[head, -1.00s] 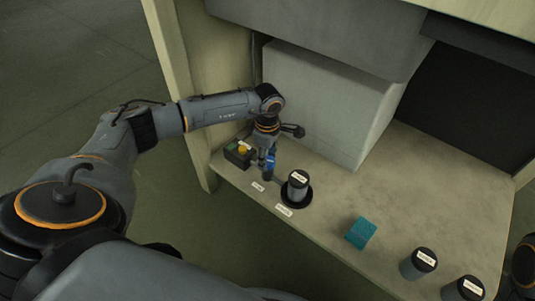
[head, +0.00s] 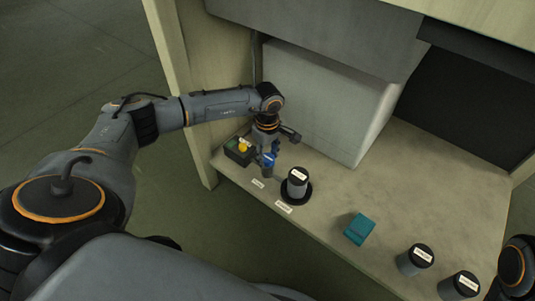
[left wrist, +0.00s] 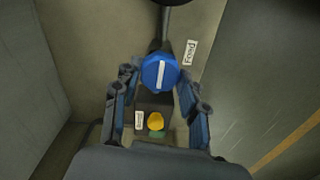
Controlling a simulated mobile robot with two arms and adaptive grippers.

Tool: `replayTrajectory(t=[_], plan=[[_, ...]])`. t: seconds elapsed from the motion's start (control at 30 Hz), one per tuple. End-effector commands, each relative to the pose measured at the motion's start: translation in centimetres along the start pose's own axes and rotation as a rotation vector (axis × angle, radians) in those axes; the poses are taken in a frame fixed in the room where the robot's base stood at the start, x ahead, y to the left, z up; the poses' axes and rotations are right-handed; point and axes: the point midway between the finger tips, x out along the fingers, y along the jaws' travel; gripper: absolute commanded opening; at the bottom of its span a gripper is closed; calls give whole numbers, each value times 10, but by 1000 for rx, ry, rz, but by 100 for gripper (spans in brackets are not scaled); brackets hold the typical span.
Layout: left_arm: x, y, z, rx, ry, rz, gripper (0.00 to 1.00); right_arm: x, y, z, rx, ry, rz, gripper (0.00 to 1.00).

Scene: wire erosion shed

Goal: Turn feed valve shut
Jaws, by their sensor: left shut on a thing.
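The feed valve's blue round knob (left wrist: 160,73) carries a white bar, which runs nearly up and down in the left wrist view, close to in line with the dark pipe (left wrist: 157,40) behind it. The "Feed" label (left wrist: 190,52) lies beside it. In the head view the blue knob (head: 268,159) is small, near the shelf's front left. My left gripper (head: 268,154) is over the valve from above; in the left wrist view its fingers (left wrist: 159,85) are on both sides of the knob, shut on it. My right gripper is out of view.
A dark box with a yellow button (head: 243,147) stands left of the valve. A labelled canister (head: 297,185) stands on a black round base right of it. A teal block (head: 359,229) and two dark canisters (head: 414,261) (head: 460,286) are farther right. A grey housing (head: 325,100) rises behind.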

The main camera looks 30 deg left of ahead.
Motion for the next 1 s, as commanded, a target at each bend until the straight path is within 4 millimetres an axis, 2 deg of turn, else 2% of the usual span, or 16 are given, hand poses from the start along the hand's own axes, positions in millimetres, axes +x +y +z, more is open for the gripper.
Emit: replayTrajectory(t=[0.13, 0.17, 0.27, 0.67, 0.77, 1.0], plan=[[0, 0, 0, 3, 0, 0, 11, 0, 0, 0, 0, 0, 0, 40], [0, 0, 0, 3, 0, 0, 45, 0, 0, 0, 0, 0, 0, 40], [0, 0, 0, 3, 0, 0, 65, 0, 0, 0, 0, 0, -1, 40], [-6, 1, 0, 1, 0, 2, 65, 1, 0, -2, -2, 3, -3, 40], [-18, 1, -1, 1, 0, 3, 65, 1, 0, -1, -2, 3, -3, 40], [-70, 1, 0, 2, 1, 4, 65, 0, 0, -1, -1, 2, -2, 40]])
